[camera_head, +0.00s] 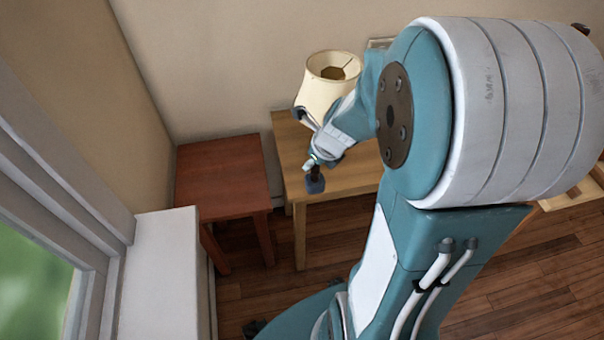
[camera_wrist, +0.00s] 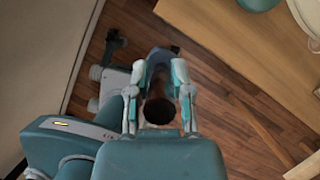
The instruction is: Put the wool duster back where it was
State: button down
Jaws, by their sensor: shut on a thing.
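My gripper (camera_head: 312,162) is shut on the wool duster (camera_head: 315,185), near the left end of the light wood table in the head view. The duster has a dark handle and a blue-grey head, which hangs downward. In the wrist view, my gripper's two fingers (camera_wrist: 160,75) stand either side of the duster (camera_wrist: 158,112), whose dark round handle end faces the camera. The fingers partly hide it. Floor shows around it there, with the table edge to the right. The head view does not show clearly how high it hangs.
The light wood table (camera_head: 293,170) bears a lamp with a cream shade (camera_head: 318,95). A lower red-brown table (camera_head: 222,170) stands to its left, its top bare. A white ledge (camera_head: 160,275) runs below the window. Wooden floor (camera_head: 500,270) lies in front.

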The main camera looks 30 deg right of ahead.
jog(key=shift+w+d+f, duration=0.65)
jog(key=shift+w+f, duration=1.5)
jog(key=shift+w, duration=0.1)
jog(key=shift+w+d+f, duration=0.6)
jog(key=shift+w+f, duration=1.6)
jog(key=shift+w, duration=0.05)
jog(key=shift+w+d+f, duration=0.65)
jog(key=shift+w+f, duration=1.5)
jog(key=shift+w, duration=0.1)
jog(key=c, duration=0.5)
grip_release()
jog(key=shift+f, duration=0.1)
